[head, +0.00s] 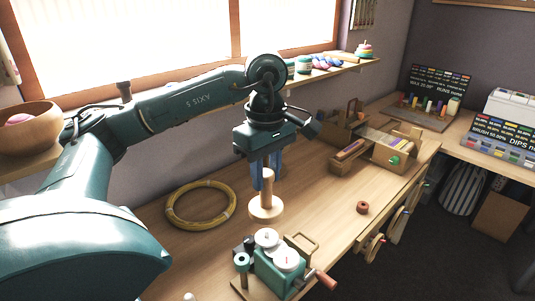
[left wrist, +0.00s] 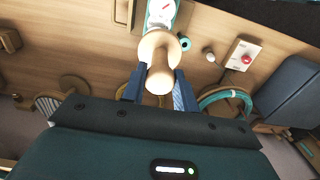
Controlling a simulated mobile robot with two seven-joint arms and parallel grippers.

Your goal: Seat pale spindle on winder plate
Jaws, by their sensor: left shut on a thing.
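The pale wooden spindle (head: 266,208) has a round flanged base and an upright post. My left gripper (head: 266,171) is shut on its post with blue fingers, and the spindle stays upright. I cannot tell whether its base touches the bench. The spindle (left wrist: 160,68) also shows between the fingers in the left wrist view. The green winder (head: 278,274) with a brown-handled crank stands in front, nearer the camera. It carries two white round plates, one higher (head: 267,237) and one lower (head: 287,259). In the left wrist view a white plate (left wrist: 160,12) lies beyond the spindle. My right gripper is out of view.
A yellow hoop (head: 201,204) lies left of the spindle. A small brown ring (head: 362,207) lies to the right. Wooden organisers (head: 385,150) stand at the back right. The bench between them and the spindle is mostly clear. A white box with a red button (left wrist: 243,57) shows in the wrist view.

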